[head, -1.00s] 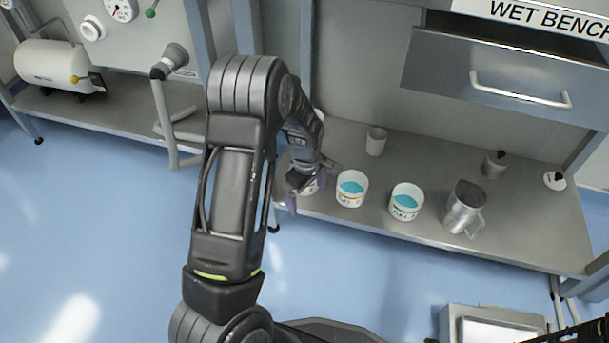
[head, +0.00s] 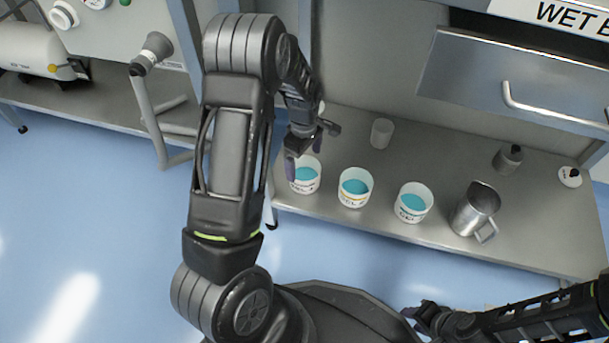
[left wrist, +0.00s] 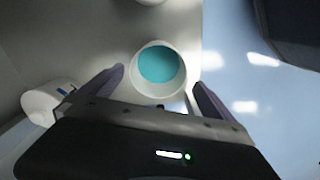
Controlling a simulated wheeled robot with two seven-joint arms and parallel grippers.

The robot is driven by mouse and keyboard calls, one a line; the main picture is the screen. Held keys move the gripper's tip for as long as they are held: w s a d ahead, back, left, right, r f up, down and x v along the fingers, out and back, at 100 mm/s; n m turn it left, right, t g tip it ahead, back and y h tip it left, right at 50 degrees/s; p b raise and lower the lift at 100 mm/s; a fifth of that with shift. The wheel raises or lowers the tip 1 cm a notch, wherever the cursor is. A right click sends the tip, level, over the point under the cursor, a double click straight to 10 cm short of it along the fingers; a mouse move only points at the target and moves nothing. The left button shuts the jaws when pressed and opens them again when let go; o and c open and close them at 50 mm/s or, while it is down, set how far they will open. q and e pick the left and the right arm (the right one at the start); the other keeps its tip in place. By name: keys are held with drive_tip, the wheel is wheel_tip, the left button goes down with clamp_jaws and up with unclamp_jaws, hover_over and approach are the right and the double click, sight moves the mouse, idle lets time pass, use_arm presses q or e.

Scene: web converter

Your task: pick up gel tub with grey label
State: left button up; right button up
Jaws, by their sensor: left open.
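Three white tubs of teal gel stand in a row on the steel bench: a left tub (head: 306,185), a middle tub (head: 354,196) with an orange-marked label, and a right tub (head: 412,213). The left and right tubs have darker lettering; I cannot tell which label is grey. My left gripper (head: 310,147) is open and empty, just above and behind the left tub. In the left wrist view, my left gripper (left wrist: 158,80) has its fingers on either side of a gel tub (left wrist: 158,90), apparently not touching it. My right gripper (head: 425,318) is low at right, its jaws unclear.
A metal jug (head: 474,211) stands right of the tubs. A pale cup (head: 381,133) stands behind them, and a small dark-topped bottle (head: 508,158) at the back right. The bench front edge is clear.

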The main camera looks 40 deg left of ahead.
sight(305, 174)
use_arm(q)
drive_tip(key=shift+f+b, duration=0.55)
drive_tip(key=shift+f, duration=0.7)
drive_tip(key=shift+f, duration=0.1)
wheel_tip(305, 174, down, 4)
drive_tip(key=b, duration=0.3)
drive_tip(key=shift+w+f, duration=0.1)
drive_tip(key=shift+f, duration=0.1)
drive_tip(key=shift+f+b, duration=0.3)
drive_tip(key=shift+f, duration=0.1)
drive_tip(key=shift+r, duration=0.1)
drive_tip(key=shift+c, duration=0.2)
drive_tip(key=c, duration=1.4)
